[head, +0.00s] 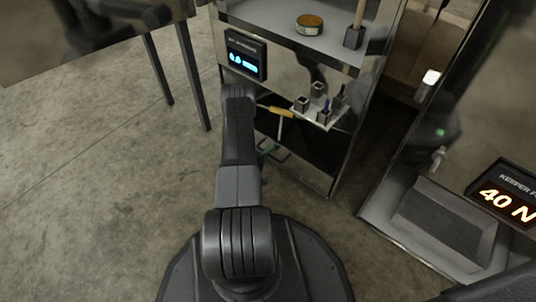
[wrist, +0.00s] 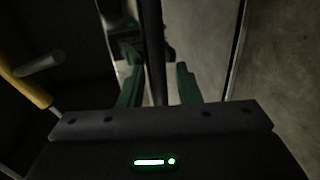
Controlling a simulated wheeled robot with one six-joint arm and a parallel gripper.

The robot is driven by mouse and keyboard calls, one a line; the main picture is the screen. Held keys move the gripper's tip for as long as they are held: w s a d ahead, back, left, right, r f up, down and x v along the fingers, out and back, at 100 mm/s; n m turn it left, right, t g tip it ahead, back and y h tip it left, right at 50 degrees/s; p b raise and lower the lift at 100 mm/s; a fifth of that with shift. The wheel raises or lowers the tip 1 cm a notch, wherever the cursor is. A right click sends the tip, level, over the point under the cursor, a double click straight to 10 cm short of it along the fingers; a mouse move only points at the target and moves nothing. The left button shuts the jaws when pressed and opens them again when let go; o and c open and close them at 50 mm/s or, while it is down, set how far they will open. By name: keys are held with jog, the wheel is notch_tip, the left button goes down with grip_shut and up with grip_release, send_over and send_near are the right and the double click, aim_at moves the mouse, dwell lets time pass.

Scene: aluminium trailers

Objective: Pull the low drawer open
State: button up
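The low drawer (head: 312,150) is a dark space at the bottom of the metal cabinet in the head view; how far it stands out is hard to tell. My gripper (head: 267,154) is at its front, mostly hidden behind my arm. In the wrist view my gripper (wrist: 158,86) has its two green fingers apart, one on each side of a dark upright bar (wrist: 154,45), which seems to be the drawer's front edge or handle. A gap shows between the bar and the right finger. A yellow-handled tool (head: 279,112) lies by the dark space; its handle also shows in the wrist view (wrist: 25,85).
A rack (head: 318,115) with several small holders stands above the low drawer. A tin (head: 309,25) sits on the upper shelf. A lit display (head: 245,56) is on the cabinet's left side. A metal unit (head: 440,225) stands at the right. The floor (head: 100,180) at the left is clear.

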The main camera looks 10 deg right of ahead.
grip_shut()
jog(key=shift+s+a, duration=0.1)
